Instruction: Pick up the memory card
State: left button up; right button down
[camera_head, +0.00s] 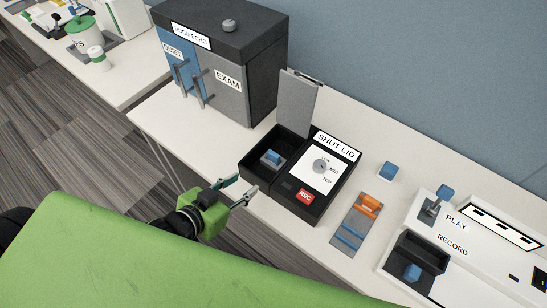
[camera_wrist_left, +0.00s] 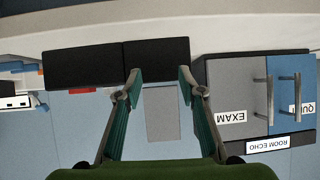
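No part is labelled as the memory card, and I cannot tell for certain which one it is. A small blue block (camera_head: 387,171) lies alone on the white table, right of the black SHUT LID box. Another blue piece (camera_head: 272,157) sits in that box's open compartment. My left gripper (camera_head: 240,190) is open and empty, just in front of the black box (camera_head: 313,213). In the left wrist view its two fingers (camera_wrist_left: 159,76) are spread, with the black box (camera_wrist_left: 85,66) and its raised grey lid (camera_wrist_left: 160,113) beyond. My right gripper is not in view.
A blue and grey cabinet (camera_head: 238,98) stands left of the box. An orange and blue holder (camera_head: 355,224) lies right of it. A white PLAY/RECORD unit (camera_head: 480,262) with blue parts is at the right. Bare table (camera_head: 385,205) shows around the lone blue block.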

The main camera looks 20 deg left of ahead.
aim_at(272, 156)
pick_arm(q)
jog(key=shift+w+d+r+t+h, duration=0.15)
jog(key=shift+r+t+h, duration=0.15)
jog(key=shift+r, duration=0.2)
jog(key=shift+w+a+r+t+h, duration=0.15)
jog(key=shift+r+t+h, duration=0.15)
jog(key=shift+r, duration=0.15)
jog(key=shift+w+d+r, duration=0.1)
jog(key=shift+r, duration=0.2)
jog(key=shift+t, duration=0.3)
jog(key=p+x, duration=0.1)
jog(key=x, duration=0.6)
jog(key=shift+w+d+r, duration=0.15)
jog(key=shift+x, duration=3.3)
jog(key=shift+d, duration=0.15)
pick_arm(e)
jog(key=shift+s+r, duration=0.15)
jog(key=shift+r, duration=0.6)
pick_arm(q)
jog(key=c, duration=0.7)
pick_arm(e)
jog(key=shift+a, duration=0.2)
